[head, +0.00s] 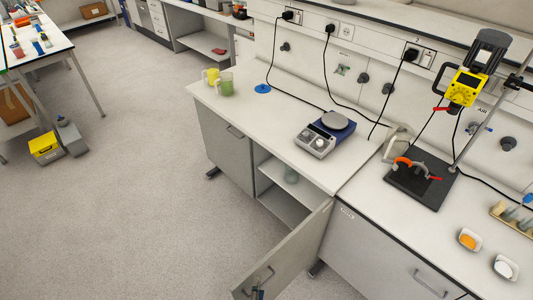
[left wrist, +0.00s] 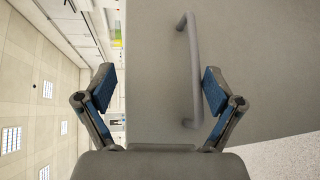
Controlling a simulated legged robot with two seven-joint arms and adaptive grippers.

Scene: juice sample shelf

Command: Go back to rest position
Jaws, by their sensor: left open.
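The cabinet door (head: 290,255) under the bench stands swung open in the head view, and the shelves inside show. My left gripper (head: 257,291) is only partly seen at the bottom edge, close to the door's handle. In the left wrist view my left gripper (left wrist: 158,78) is open and empty, its two blue-padded fingers spread apart. The grey door handle (left wrist: 191,70) shows beyond the fingers, nearer the right one. I cannot tell how far it is from the fingers. My right gripper is not in view.
On the bench (head: 280,110) are green and yellow cups (head: 225,84), a hot plate stirrer (head: 325,134) and a stand with a yellow stirrer (head: 464,88).

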